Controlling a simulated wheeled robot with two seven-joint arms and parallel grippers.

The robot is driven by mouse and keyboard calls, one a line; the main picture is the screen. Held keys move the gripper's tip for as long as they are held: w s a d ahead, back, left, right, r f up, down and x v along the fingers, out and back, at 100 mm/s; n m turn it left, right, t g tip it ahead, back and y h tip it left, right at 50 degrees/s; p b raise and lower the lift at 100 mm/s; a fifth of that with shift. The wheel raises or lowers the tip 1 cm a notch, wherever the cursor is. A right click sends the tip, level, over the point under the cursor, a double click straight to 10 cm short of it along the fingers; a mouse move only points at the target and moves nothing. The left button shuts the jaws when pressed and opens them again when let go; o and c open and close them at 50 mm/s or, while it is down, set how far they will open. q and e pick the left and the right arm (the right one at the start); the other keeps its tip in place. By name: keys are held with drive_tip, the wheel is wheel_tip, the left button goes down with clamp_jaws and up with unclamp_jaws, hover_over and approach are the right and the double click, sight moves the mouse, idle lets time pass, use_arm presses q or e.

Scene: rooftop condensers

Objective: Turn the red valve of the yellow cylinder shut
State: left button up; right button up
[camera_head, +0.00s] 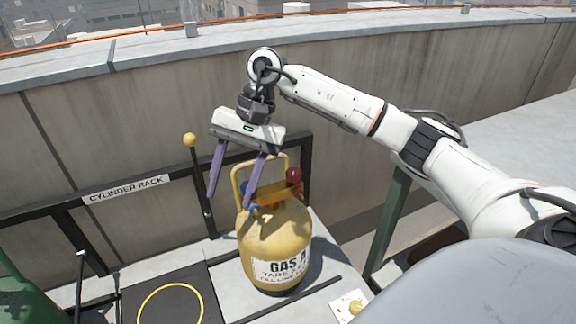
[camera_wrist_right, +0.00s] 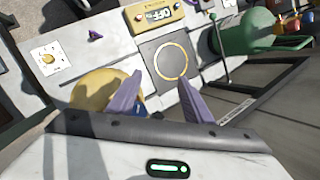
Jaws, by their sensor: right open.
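The yellow cylinder (camera_head: 275,245), labelled GAS A, stands upright in front of the cylinder rack (camera_head: 125,188). Its red valve (camera_head: 294,176) shows at the top right, beside the yellow collar. A blue valve (camera_head: 247,190) is on the left of its top, partly hidden by a finger. My right gripper (camera_head: 230,194) is open and empty, its purple fingers pointing down over the cylinder's left top. The red valve is to the right of the fingers, apart from them. In the wrist view the cylinder (camera_wrist_right: 98,88) lies partly behind one finger of the right gripper (camera_wrist_right: 160,90); the red valve is hidden there.
A black post with a yellow knob (camera_head: 190,140) stands left of the gripper. A dark pad with a yellow ring (camera_head: 170,304) lies left of the cylinder. A yellow device (camera_wrist_right: 153,14) and a green cylinder (camera_wrist_right: 247,32) show in the wrist view. A concrete wall (camera_head: 380,120) runs behind.

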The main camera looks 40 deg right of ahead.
sight(294, 171)
drive_tip(key=s+d+r+n+h, duration=0.1)
drive_tip(key=d+r+h, duration=0.25)
drive_tip(key=d, duration=0.45)
drive_tip(key=d+r+h, duration=0.2)
drive_tip(key=d+r, duration=0.2)
drive_tip(key=d, duration=0.4)
wheel_tip(294, 171, down, 10)
drive_tip(key=shift+s+a+f+b, duration=0.1)
drive_tip(key=shift+s+b, duration=0.05)
drive_tip(key=shift+b, duration=0.15)
drive_tip(key=c, duration=1.1)
drive_tip(key=shift+o, duration=0.2)
